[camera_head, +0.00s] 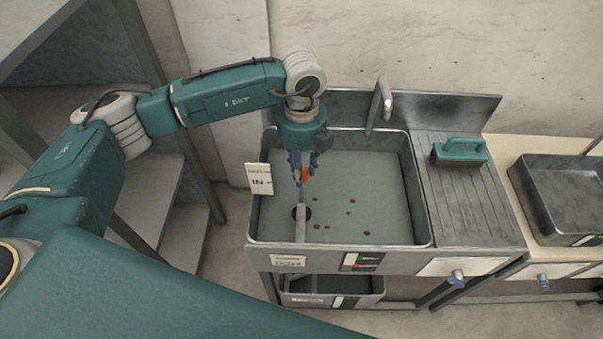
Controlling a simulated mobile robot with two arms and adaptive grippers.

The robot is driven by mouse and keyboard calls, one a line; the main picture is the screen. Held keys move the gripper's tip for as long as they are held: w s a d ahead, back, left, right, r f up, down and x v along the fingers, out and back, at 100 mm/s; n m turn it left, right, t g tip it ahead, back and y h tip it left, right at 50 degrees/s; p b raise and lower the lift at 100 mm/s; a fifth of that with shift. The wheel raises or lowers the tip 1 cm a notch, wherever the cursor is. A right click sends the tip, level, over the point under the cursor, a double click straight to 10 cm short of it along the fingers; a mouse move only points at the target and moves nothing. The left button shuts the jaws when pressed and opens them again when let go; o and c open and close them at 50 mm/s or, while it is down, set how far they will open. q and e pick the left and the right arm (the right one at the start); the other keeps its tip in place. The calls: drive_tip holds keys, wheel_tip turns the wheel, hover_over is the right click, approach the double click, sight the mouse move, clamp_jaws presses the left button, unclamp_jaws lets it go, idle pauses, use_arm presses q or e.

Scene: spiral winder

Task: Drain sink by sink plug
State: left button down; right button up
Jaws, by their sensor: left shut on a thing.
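The metal sink (418,190) has a grey, flat-looking inside with several small brown-red spots; I cannot tell water from bare floor. My left arm reaches over the back left of the sink. My left gripper (302,178) points down into it, its blue fingers shut on a small orange-red piece (306,174), apparently the sink plug's grip. A pale grey upright bar (300,225) shows below the fingers. A dark round spot (308,213), perhaps the drain opening, lies beside the bar. The fingers partly hide the held piece. My right gripper is not in view.
A faucet (380,104) stands at the sink's back edge. A green-handled scrubber (459,151) lies on the ribbed drainboard (465,205) to the right. A metal tray (560,195) sits further right. A concrete wall closes the back; shelves stand left.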

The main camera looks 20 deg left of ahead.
use_arm(q)
drive_tip(key=c, duration=1.4)
unclamp_jaws()
drive_tip(key=shift+o, duration=0.2)
drive_tip(key=shift+r, duration=0.15)
wheel_tip(320, 180, up, 12)
